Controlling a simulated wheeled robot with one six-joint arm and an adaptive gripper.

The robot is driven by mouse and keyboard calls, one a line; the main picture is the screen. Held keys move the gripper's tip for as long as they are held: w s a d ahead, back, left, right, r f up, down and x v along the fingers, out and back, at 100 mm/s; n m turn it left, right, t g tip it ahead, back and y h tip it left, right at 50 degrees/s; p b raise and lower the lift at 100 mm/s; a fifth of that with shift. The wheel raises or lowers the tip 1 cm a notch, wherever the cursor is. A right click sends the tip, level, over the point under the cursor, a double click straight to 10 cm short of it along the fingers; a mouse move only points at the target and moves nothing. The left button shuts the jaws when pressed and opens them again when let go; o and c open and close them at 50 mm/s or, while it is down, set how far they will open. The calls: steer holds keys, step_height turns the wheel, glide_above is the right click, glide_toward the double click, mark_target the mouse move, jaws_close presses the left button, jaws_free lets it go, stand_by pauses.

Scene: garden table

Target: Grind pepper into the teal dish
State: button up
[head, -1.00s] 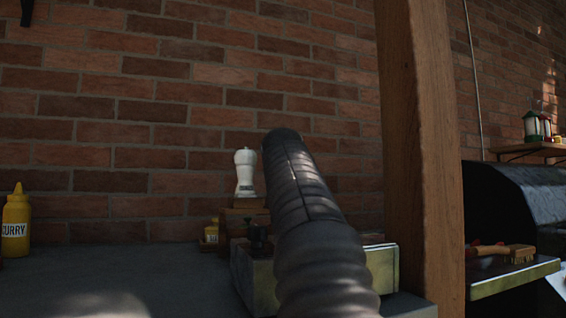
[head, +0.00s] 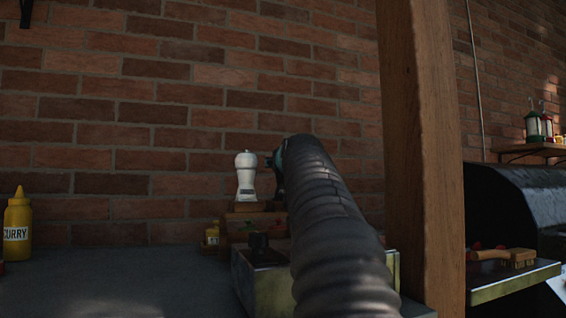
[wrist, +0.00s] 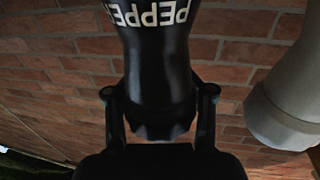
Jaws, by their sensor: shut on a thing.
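A black pepper mill with white PEPPER lettering (wrist: 158,60) fills the middle of the wrist view. My gripper (wrist: 160,95) is shut on it, one finger on each side. In the head view the end of my gripper (head: 277,172) shows just right of a white mill (head: 246,177), mostly behind my arm, and the black mill is hidden there. The white mill stands upright on a wooden stepped stand (head: 240,224). It also shows close by at the right of the wrist view (wrist: 283,112). I see no teal dish in either view.
A yellow curry bottle (head: 17,232) stands at the far left of the grey tabletop (head: 130,285). A box (head: 262,285) with a dark knob sits before the stand. A wooden post (head: 425,150) rises to the right, with a grill (head: 510,215) beyond. The left-middle tabletop is clear.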

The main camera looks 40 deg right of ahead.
steer(key=shift+w+a+f+n+t+y+b, duration=0.15)
steer(key=shift+n+t+y+b, duration=0.15)
steer(key=shift+n+y, duration=0.7)
steer(key=shift+s+a+r+n+t+y+b, duration=0.25)
steer(key=shift+n+y, duration=0.35)
steer(key=shift+y, duration=0.8)
steer(key=shift+w+a+f+n+t+y+b, duration=0.1)
steer(key=shift+w+f+n+t+y+b, duration=0.25)
steer(key=shift+n+y, duration=0.65)
steer(key=shift+s+r+y, duration=0.1)
steer(key=shift+y, duration=0.5)
steer(key=o, duration=1)
steer(key=shift+r, duration=0.1)
steer(key=shift+s, duration=3.8)
